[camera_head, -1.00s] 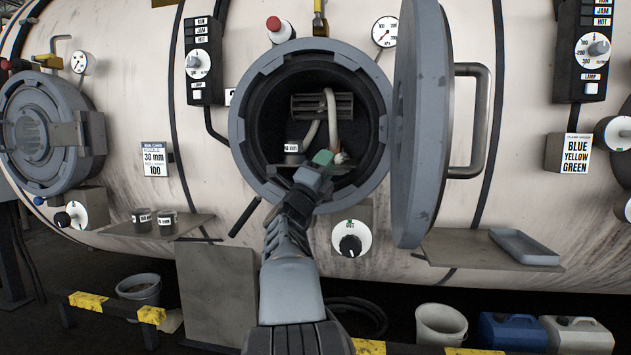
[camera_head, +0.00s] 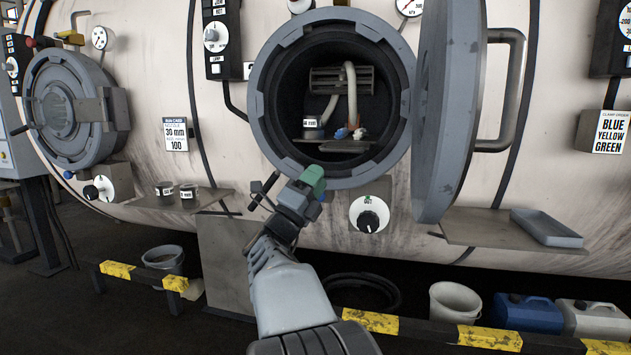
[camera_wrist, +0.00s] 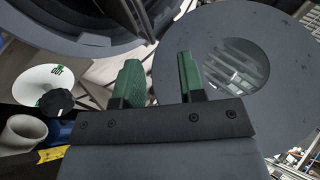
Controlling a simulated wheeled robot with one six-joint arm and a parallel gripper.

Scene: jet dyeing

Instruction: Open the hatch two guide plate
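The middle hatch (camera_head: 262,120) of the pale vessel is open, its thick grey door (camera_head: 447,110) swung out to the right. Inside the dark opening, a slatted metal plate (camera_head: 328,80), which may be the guide plate, sits at the back. A pale bent hose (camera_head: 351,95) hangs in front of it. My gripper (camera_head: 314,180) is outside, at the lower rim of the hatch. In the wrist view its green fingers (camera_wrist: 159,72) are apart with nothing between them. The door with its round window (camera_wrist: 232,66) is close to the right there.
Inside the hatch, a labelled pot (camera_head: 312,131) and small blue and reddish items (camera_head: 347,131) sit by a ledge. A black-knobbed dial (camera_head: 369,214) is below the hatch. Shelves hold small pots (camera_head: 165,190) at left and a tray (camera_head: 546,228) at right. A yellow-black rail (camera_head: 490,338) runs in front.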

